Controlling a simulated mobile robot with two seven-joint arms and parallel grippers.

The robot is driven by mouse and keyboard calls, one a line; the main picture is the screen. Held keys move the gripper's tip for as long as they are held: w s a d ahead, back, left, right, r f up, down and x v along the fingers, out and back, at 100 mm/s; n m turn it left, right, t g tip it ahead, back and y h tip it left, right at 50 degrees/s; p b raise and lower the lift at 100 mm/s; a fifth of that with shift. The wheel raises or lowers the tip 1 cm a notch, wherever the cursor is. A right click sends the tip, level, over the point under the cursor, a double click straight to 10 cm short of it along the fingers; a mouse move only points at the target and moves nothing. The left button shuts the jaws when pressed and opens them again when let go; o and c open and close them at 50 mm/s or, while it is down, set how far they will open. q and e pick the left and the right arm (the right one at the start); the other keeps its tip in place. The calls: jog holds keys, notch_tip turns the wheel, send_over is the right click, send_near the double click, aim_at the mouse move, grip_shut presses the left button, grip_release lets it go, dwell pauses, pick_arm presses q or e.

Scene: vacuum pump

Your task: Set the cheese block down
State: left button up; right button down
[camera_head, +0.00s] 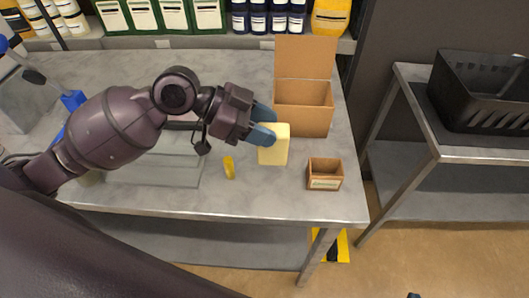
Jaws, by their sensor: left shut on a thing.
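A pale yellow cheese block (275,148) is held by my left gripper (264,129) over the right part of the grey worktable (250,198). The blue fingers are shut on its upper left part and hide some of it. I cannot tell whether its underside touches the tabletop. My right gripper is not in view.
An open cardboard box (305,105) stands behind the block. A small brown labelled box (324,174) is at front right, and a small yellow item (229,167) lies left of the block. A black crate (485,95) sits on a separate table at right.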

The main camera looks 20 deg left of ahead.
aim_at(264, 154)
pick_arm(q)
notch_tip(264, 154, down, 3)
jog(key=shift+r, duration=0.1)
jog(key=shift+f, duration=0.5)
jog(key=shift+f+b, duration=0.35)
jog(key=shift+f, duration=1.65)
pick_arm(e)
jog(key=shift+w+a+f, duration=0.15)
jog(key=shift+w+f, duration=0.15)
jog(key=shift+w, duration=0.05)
pick_arm(q)
jog(key=shift+f, duration=0.15)
jog(key=o, duration=1.1)
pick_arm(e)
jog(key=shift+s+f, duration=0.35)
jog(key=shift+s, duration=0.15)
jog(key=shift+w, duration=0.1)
